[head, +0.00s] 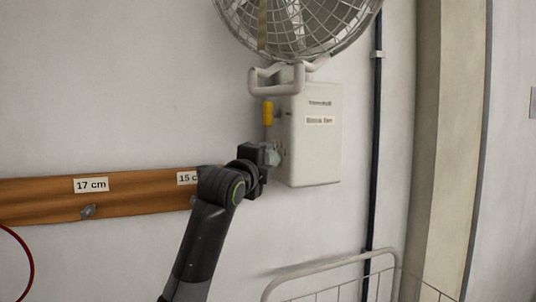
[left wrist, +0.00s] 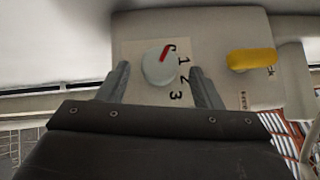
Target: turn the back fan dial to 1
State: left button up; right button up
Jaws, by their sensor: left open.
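The back fan's pale control box (head: 318,150) is on the wall below the caged fan (head: 300,20). Its round dial (left wrist: 157,70) shows in the left wrist view, on a plate marked 1, 2 and 3. The dial's red pointer is turned toward a partly covered mark before the 1, likely 0. My left gripper (head: 270,155) is at the box's left side; in the left wrist view its open fingers (left wrist: 160,76) appear on either side of the dial. I cannot tell whether they touch it. My right gripper is not in view.
A yellow knob (head: 268,113) sticks out of the same box side, above the dial, and shows in the left wrist view (left wrist: 252,60). A wooden rail (head: 50,190) with hooks runs along the wall. A white wire rack (head: 330,270) stands below; a dark pipe (head: 374,150) is at right.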

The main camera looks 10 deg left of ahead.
pick_arm(q)
jog(key=shift+x, duration=0.75)
jog(key=c, duration=1)
jog(key=shift+f, duration=0.1)
jog(key=m+t+h+b, duration=0.1)
jog(key=m+b, duration=0.1)
jog(key=b, duration=0.1)
jog(key=m+t+h+b, duration=0.1)
jog(key=m+h+b, duration=0.1)
jog(key=m, duration=0.1)
jog(key=f+m+t+h+b, duration=0.1)
jog(key=m+t+h+b, duration=0.1)
jog(key=m+b, duration=0.1)
jog(key=shift+w+a+b, duration=0.15)
jog(key=shift+w+b, duration=0.05)
jog(key=shift+b, duration=0.1)
jog(key=shift+r+m, duration=0.1)
jog(key=shift+m, duration=0.2)
